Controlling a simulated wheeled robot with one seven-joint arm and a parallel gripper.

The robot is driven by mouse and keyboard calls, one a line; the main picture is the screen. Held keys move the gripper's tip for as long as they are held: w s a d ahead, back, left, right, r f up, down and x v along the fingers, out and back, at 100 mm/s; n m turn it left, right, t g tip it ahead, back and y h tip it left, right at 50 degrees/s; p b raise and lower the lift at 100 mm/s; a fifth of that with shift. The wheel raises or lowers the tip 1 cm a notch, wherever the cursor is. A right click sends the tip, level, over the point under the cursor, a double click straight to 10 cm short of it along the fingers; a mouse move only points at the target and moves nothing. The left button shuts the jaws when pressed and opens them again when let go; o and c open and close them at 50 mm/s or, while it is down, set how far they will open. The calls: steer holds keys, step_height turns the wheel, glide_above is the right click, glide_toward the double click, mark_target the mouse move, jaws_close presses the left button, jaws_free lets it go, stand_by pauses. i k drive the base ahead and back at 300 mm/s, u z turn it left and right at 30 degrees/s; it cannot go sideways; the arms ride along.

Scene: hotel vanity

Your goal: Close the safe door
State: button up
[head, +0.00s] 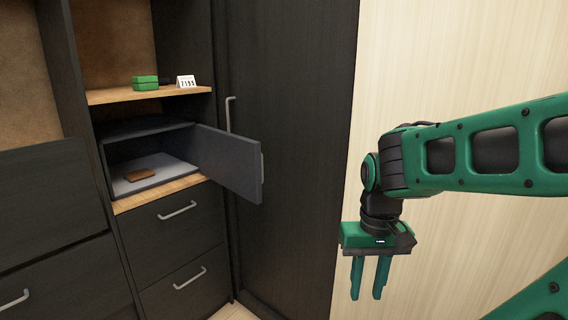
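The safe (112,157) is a dark grey box in the lower cubby of the cabinet, at left in the head view. Its door (228,163) stands open, swung outward on the right side, with a small handle at its free edge. A brown wallet-like item (140,174) lies on the light floor inside the safe. My gripper (368,296) is green, points down, and is well to the right of the door, touching nothing. Its two fingers are apart with nothing between them.
A wooden shelf (110,95) above the safe holds a green box (145,83) and a white number card (186,82). Drawers with handles (177,210) are below. A tall dark cabinet door (285,130) with a handle stands behind the safe door. Space between gripper and safe door looks free.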

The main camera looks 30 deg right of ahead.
mark_target(235, 162)
steer(key=z, duration=0.1)
steer(key=i, duration=1)
steer(key=u, duration=0.05)
